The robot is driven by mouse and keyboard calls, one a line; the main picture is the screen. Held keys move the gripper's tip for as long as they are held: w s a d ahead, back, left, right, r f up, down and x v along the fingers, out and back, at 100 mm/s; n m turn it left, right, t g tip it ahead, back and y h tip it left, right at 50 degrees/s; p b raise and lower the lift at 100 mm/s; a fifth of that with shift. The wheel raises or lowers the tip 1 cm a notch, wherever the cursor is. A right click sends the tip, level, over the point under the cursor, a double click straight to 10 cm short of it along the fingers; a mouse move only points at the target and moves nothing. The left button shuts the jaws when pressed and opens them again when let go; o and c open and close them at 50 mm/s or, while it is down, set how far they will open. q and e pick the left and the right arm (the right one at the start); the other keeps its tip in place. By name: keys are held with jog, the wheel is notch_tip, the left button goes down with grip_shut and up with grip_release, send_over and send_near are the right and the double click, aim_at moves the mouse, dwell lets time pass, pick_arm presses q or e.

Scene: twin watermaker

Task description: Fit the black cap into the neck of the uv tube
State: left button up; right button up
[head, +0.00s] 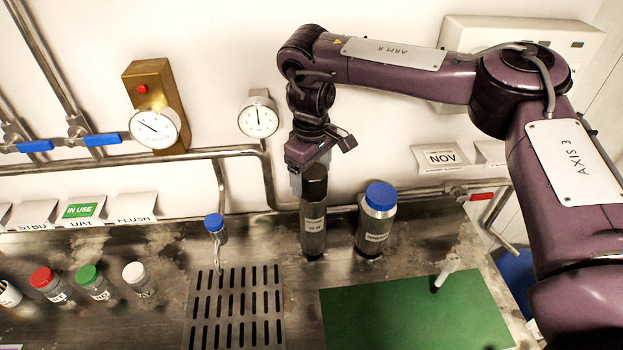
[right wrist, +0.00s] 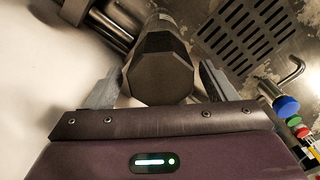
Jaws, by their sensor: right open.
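The uv tube (head: 313,235) appears to be the dark grey ribbed cylinder with a white label, standing upright against the back of the steel counter. The black cap (head: 315,186) is on top of it, in line with it; I cannot tell how deep it sits in the neck. My right gripper (head: 311,176) points down over the cap. In the right wrist view the faceted cap (right wrist: 160,72) is between the two fingers of my open right gripper (right wrist: 157,88), with a gap visible at the right finger. My left gripper is out of view.
A blue-capped bottle (head: 376,222) stands close right of the tube. A small blue-topped tap (head: 214,226) and a slotted drain (head: 236,305) are to the left. A green mat (head: 415,315) with a white-topped marker (head: 446,270) lies at front right. Pipes run behind.

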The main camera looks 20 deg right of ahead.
aim_at(311, 170)
notch_tip(311, 170, up, 6)
jog(key=shift+f, duration=0.1)
dwell(0.6)
